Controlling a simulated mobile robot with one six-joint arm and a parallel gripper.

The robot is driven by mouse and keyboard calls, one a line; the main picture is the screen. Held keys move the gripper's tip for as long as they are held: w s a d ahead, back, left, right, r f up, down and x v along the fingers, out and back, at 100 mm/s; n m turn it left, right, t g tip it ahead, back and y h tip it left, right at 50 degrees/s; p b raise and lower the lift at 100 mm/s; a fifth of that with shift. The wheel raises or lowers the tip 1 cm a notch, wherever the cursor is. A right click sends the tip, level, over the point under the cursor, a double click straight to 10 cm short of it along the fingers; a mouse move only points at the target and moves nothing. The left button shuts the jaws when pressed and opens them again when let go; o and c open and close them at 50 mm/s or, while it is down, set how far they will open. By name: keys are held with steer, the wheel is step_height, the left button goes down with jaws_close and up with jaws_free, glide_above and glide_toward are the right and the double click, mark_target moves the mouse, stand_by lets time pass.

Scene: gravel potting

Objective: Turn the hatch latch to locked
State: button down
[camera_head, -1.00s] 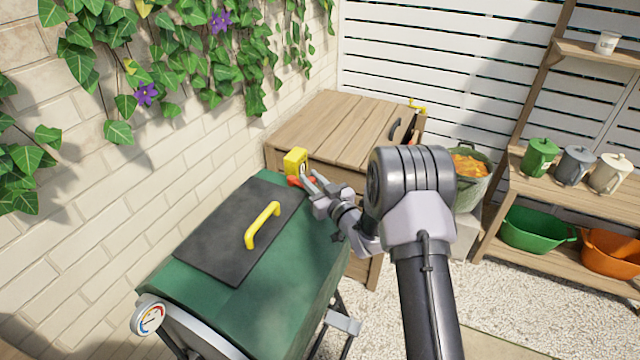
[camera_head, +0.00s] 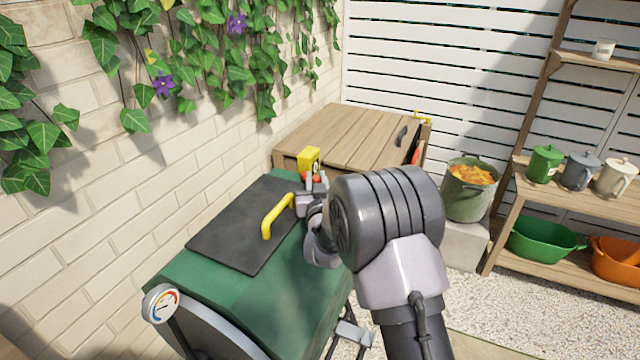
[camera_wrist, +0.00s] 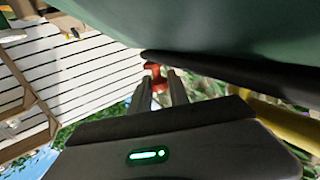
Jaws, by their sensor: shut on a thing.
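The dark hatch (camera_head: 232,232) lies flat on top of the green drum (camera_head: 222,306) and has a yellow handle (camera_head: 276,216). The red-orange latch (camera_head: 306,178) is at the hatch's far edge, in front of a yellow block (camera_head: 309,157). My gripper (camera_head: 314,183) reaches over the drum's right side and is shut on the latch. In the wrist view the red latch (camera_wrist: 155,78) shows between the tips of my two fingers. My arm and fingers hide part of the latch, so I cannot tell its exact angle.
A wooden box (camera_head: 345,135) stands close behind the drum. The ivy-covered brick wall (camera_head: 110,200) is at the left. A pot of orange leaves (camera_head: 468,185) and a shelf with jugs (camera_head: 580,168) stand at the right. A round gauge (camera_head: 162,304) sticks out at the drum's near end.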

steer(key=shift+r, duration=0.1)
steer(key=c, duration=1.3)
jaws_free()
steer(key=s+p, duration=0.1)
steer(key=s, duration=1.6)
steer(key=shift+s, duration=0.2)
